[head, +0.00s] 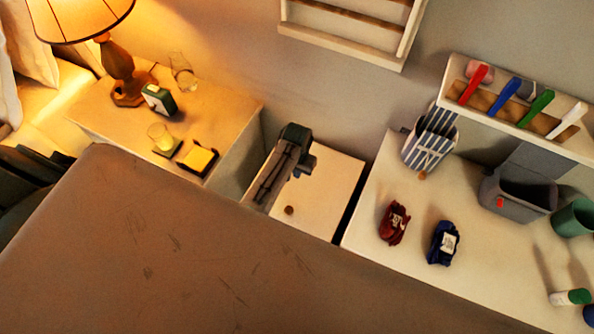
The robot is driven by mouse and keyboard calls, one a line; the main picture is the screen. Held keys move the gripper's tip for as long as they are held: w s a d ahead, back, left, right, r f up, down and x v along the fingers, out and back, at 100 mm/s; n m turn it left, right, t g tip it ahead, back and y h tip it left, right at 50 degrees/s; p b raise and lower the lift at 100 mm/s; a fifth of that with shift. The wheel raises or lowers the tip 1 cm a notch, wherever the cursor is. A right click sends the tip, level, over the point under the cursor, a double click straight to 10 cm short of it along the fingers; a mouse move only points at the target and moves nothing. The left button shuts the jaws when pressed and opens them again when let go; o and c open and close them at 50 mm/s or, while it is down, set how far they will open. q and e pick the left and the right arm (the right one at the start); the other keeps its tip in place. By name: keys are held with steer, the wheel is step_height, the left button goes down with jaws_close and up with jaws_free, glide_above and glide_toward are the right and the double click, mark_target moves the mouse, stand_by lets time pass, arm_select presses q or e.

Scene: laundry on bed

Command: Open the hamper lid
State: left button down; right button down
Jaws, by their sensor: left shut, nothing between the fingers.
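The hamper is a pale box between the nightstand and the white table in the head view. Its flat lid (335,185) lies shut, with a small round brown knob (289,210) near its front edge. The hamper's lower front is hidden. My left arm reaches up along the lid's left side. My left gripper (304,167) is shut and empty over the back left part of the lid, apart from the knob in the picture. I cannot tell how high it is above the lid. My right gripper is not in view.
At left a nightstand (240,112) holds a lamp (122,78), a clock (160,99) and glasses. At right a white table (375,180) holds a striped bin (430,138), a grey bin (517,192), and red (393,222) and blue (442,243) bundles. A rack hangs above.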

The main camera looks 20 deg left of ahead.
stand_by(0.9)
arm_select(q)
steer(key=c, duration=1.1)
jaws_free()
steer(key=shift+o, duration=0.2)
step_height(320, 180, up, 11)
steer(key=b, duration=0.2)
steer(key=shift+b, duration=0.35)
steer(key=shift+f, duration=0.1)
steer(key=shift+c, duration=0.2)
